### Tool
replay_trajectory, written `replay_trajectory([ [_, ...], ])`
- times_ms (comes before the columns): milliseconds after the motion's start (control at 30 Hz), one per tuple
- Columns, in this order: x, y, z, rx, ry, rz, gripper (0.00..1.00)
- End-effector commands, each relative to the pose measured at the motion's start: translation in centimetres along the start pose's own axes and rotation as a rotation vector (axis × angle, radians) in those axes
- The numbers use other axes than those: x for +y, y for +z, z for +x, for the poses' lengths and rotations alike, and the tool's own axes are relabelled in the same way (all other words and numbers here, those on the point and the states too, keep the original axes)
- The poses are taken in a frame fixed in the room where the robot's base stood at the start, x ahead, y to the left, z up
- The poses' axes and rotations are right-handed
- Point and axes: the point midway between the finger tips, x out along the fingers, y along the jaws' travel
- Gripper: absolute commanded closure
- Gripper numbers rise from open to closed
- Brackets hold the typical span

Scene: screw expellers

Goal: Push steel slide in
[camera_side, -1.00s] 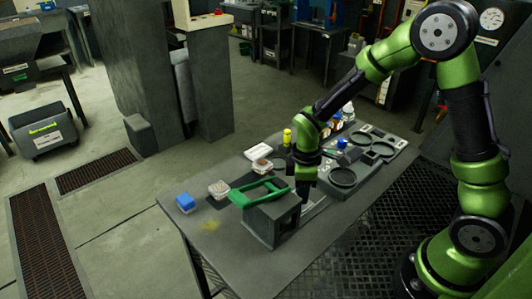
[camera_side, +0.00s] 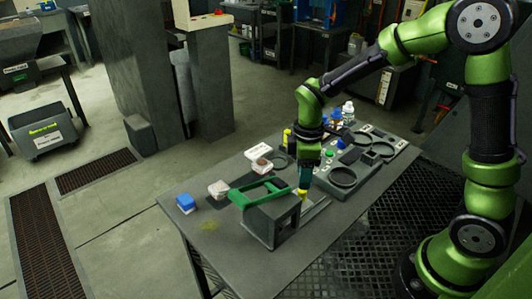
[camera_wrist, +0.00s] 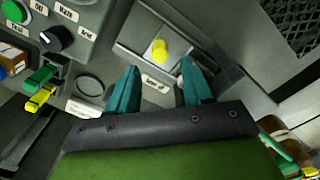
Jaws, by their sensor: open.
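The steel slide (camera_wrist: 140,44) is a flat metal plate with a yellow knob (camera_wrist: 160,50) standing on it, in the upper middle of the wrist view. A small label lies just below it, partly unreadable. My gripper (camera_wrist: 160,78) has its two teal fingers spread, with nothing between them; the knob shows beyond and between the fingertips. In the side view my gripper (camera_side: 304,184) points down beside the grey box (camera_side: 270,220) with the green handle (camera_side: 262,190). The yellow knob shows right under the fingers there. I cannot tell if they touch.
A panel with dials and round recesses (camera_side: 345,177) lies to the right on the table. Small containers, one with a blue lid (camera_side: 185,203), stand at the left. Green and yellow levers (camera_wrist: 40,90) show at the wrist view's left.

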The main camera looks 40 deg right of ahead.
Motion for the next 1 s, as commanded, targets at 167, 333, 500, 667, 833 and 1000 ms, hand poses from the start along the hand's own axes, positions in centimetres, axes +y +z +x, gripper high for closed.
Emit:
replay_trajectory([
  [167, 0.1, -0.1, -4.7, 0.005, 0.004, 0.001, 0.5],
  [333, 0.1, -0.1, -8.1, 0.003, 0.003, 0.0, 0.5],
  [500, 0.0, 0.0, -10.1, 0.001, 0.001, 0.0, 0.5],
  [667, 0.0, 0.0, -10.7, 0.0, -0.001, 0.0, 0.5],
  [833, 0.0, 0.0, -10.7, 0.0, -0.001, 0.0, 0.5],
  [1000, 0.6, 0.5, -10.3, -0.007, -0.007, 0.022, 0.68],
])
